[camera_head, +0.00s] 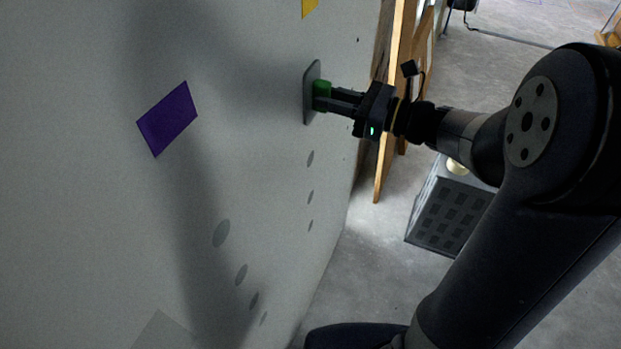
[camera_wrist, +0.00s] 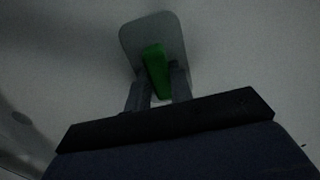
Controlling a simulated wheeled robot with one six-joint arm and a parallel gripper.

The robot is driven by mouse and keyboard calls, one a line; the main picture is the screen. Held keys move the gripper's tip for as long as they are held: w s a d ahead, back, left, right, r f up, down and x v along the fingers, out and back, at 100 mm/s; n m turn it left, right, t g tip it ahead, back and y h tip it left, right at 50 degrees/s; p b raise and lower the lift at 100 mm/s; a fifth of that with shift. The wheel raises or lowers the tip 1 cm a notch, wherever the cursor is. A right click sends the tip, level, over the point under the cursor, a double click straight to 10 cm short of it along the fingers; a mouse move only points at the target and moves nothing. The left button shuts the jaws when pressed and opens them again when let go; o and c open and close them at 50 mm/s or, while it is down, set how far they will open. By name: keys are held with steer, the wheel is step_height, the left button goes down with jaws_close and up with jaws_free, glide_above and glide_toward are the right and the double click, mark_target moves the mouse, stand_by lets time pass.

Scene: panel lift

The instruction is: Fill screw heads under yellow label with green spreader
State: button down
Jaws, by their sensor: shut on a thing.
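My gripper (camera_head: 335,99) is shut on the green spreader (camera_head: 321,92), holding it by its green handle. The spreader's grey plate (camera_head: 311,93) lies close against the white wall panel, below the yellow label (camera_head: 309,6); I cannot tell for sure whether it touches. The wrist view also shows the green handle (camera_wrist: 156,70) between the fingers, with the grey plate (camera_wrist: 172,32) behind it. Below the plate, several grey round spots (camera_head: 310,158) run down the panel in a column. Anything directly behind the plate is hidden.
A purple label (camera_head: 168,118) is on the panel to the left, with a column of larger grey spots (camera_head: 222,233) below and right of it. Wooden boards (camera_head: 393,90) stand just past the panel's right edge. A grey crate (camera_head: 448,212) is on the concrete floor.

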stand_by(0.3)
steer(key=v, duration=0.7)
steer(key=shift+r, duration=0.1)
stand_by(0.5)
